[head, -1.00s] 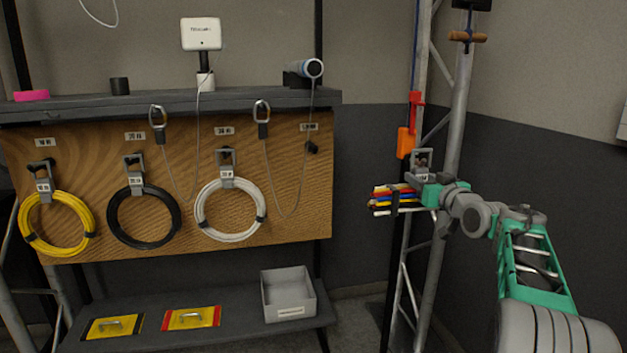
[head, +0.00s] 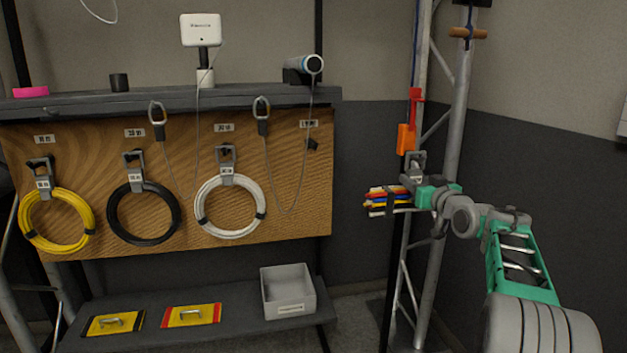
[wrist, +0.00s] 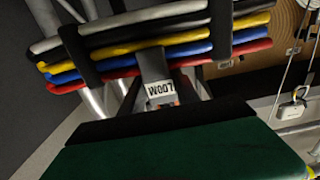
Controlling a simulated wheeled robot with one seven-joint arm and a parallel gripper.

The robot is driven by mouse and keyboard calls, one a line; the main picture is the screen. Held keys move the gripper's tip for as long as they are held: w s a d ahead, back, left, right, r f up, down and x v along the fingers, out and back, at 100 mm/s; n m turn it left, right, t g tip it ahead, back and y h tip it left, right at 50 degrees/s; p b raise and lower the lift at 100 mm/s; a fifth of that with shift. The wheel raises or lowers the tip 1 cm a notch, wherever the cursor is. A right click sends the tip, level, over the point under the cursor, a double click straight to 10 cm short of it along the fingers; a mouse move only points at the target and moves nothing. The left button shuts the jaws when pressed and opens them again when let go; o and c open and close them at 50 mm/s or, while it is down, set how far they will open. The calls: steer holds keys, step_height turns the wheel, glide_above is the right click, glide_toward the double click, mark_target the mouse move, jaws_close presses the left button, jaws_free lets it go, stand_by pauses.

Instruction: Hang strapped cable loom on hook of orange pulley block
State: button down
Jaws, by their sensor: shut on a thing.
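The cable loom (head: 380,201) is a short bundle of white, yellow, blue and red cables with black straps. It also fills the top of the wrist view (wrist: 160,45), where its grey hanger carries a LOOM label (wrist: 160,88). My gripper (head: 420,192) is shut on the loom's hanger (head: 416,164) and holds the loom level in the air. The orange pulley block (head: 406,138) hangs under a red piece by the truss, just above the hanger. Its hook cannot be made out, and whether the hanger touches it cannot be told.
The metal truss (head: 445,130) stands close behind my gripper. A wooden board (head: 280,180) at left holds yellow (head: 57,220), black (head: 143,216) and white (head: 229,208) cable coils. A grey bin (head: 288,291) sits on the low shelf.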

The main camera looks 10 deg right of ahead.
steer(key=shift+r, duration=0.3)
